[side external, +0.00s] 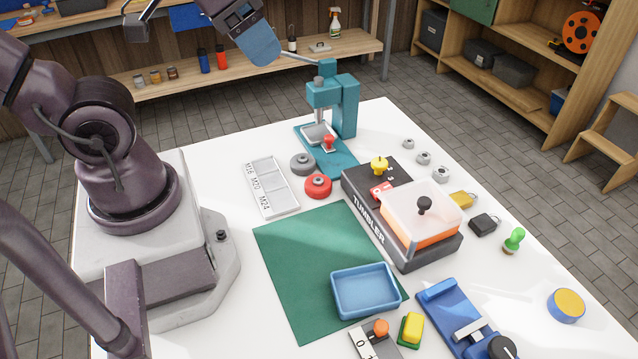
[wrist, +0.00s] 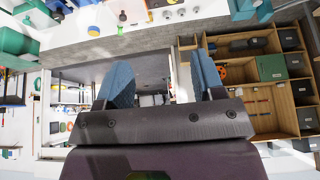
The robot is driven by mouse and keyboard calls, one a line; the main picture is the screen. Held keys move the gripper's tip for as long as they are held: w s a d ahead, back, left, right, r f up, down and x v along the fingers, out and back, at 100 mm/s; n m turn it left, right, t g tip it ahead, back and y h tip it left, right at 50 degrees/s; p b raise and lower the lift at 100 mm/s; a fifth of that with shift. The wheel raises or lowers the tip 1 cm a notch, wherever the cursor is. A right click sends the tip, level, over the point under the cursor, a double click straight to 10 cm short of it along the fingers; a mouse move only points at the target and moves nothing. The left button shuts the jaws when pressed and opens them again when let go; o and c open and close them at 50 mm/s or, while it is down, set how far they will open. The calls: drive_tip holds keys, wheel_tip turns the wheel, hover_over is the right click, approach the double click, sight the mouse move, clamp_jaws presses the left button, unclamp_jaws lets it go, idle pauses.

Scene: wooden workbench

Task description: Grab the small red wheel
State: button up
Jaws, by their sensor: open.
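The small red wheel (side external: 318,186) lies flat on the white bench in the side external view, with a dark hole at its centre. It is just in front of a similar grey wheel (side external: 302,163). My gripper (wrist: 163,78) is open and empty in the wrist view, its two blue fingers wide apart. In the side external view my gripper (side external: 256,42) is partly cut off by the top edge, high above and away from the wheel. I cannot make out the red wheel in the wrist view.
A teal press (side external: 345,105) stands behind the wheels, and a black TUMBLER box (side external: 425,252) is to their right. A grey slotted tray (side external: 272,190) is to their left. A green mat (side external: 300,265) with a blue bin (side external: 338,305) lies in front.

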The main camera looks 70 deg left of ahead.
drive_tip(key=w+d+f+m+g+y, duration=0.1)
drive_tip(key=f+m+y, duration=0.3)
drive_tip(key=f, duration=0.5)
drive_tip(key=w+d+f+m+g+y, duration=0.2)
drive_tip(key=w+f+m+g+y, duration=0.1)
drive_tip(key=f+m, duration=0.4)
drive_tip(key=w+d+f+m+g+y, duration=0.2)
drive_tip(key=f+m+y, duration=0.3)
drive_tip(key=f, duration=0.8)
drive_tip(key=shift+w+d+f+m+g, duration=0.15)
drive_tip(key=shift+w+m+g, duration=0.15)
drive_tip(key=shift+w, duration=0.25)
drive_tip(key=w+m, duration=0.1)
drive_tip(key=w+t+y, duration=0.1)
drive_tip(key=w, duration=0.1)
drive_tip(key=shift+f+m+t, duration=0.2)
drive_tip(key=shift+m+t, duration=0.1)
drive_tip(key=shift+m, duration=0.1)
approach(319, 181)
drive_tip(key=a, duration=0.1)
drive_tip(key=a+f, duration=0.1)
drive_tip(key=a, duration=0.1)
drive_tip(key=shift+s+a+f+m+t+y, duration=0.15)
drive_tip(key=shift+a+f+m+t+y, duration=0.05)
drive_tip(key=shift+f+m+t+y, duration=0.1)
drive_tip(key=shift+x, duration=2.95)
drive_tip(key=shift+d+f, duration=0.1)
drive_tip(key=c, duration=0.6)
